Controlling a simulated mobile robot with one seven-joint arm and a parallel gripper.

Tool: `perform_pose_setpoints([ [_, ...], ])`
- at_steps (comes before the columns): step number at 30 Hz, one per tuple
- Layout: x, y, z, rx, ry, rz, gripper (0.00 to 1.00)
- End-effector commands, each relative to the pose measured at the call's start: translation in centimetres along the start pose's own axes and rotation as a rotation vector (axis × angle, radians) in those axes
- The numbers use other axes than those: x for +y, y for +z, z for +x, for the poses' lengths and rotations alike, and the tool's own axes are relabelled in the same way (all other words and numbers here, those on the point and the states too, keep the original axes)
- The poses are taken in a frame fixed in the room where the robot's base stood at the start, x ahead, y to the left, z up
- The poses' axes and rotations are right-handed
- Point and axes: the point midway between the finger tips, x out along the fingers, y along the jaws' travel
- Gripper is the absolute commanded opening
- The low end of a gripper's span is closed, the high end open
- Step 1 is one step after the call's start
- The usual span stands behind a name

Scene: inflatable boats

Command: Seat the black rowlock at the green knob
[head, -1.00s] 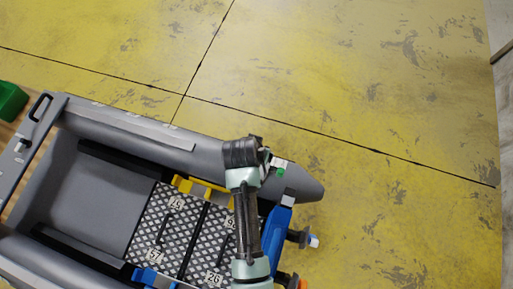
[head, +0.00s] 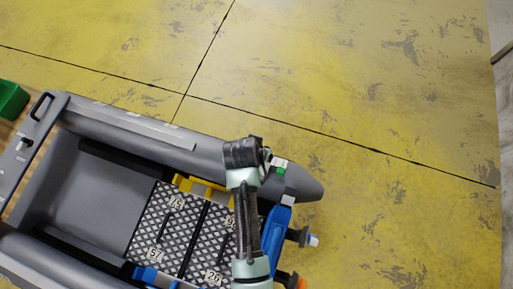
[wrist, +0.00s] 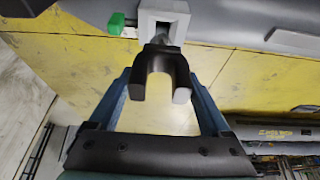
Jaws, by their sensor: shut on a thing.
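The black rowlock (wrist: 160,66) is a U-shaped fork in the wrist view. My gripper (wrist: 161,82) is shut on it, with a blue-grey finger on each side. The rowlock's stem end points at a pale square block (wrist: 164,14) with an opening, just above it in the picture. I cannot tell whether the stem is inside the opening. The green knob (wrist: 117,23) sticks out to the left of that block. In the head view the green knob (head: 281,171) shows on the boat's tube, and my wrist hides the rowlock.
The grey inflatable boat (head: 115,125) has checkered floor plates (head: 170,232), a yellow part (head: 200,187) and a blue part (head: 275,225) near my arm. A green bin (head: 11,100) stands at the left. The yellow floor (head: 330,80) beyond the boat is clear.

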Motion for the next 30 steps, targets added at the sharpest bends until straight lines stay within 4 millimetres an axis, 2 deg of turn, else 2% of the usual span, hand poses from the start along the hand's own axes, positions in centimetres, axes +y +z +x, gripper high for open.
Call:
perform_pose_setpoints([
  [24,0.0,1.1,2.8,0.000,0.000,0.000,0.22],
  [30,0.0,1.2,3.0,0.001,0.000,0.000,0.22],
])
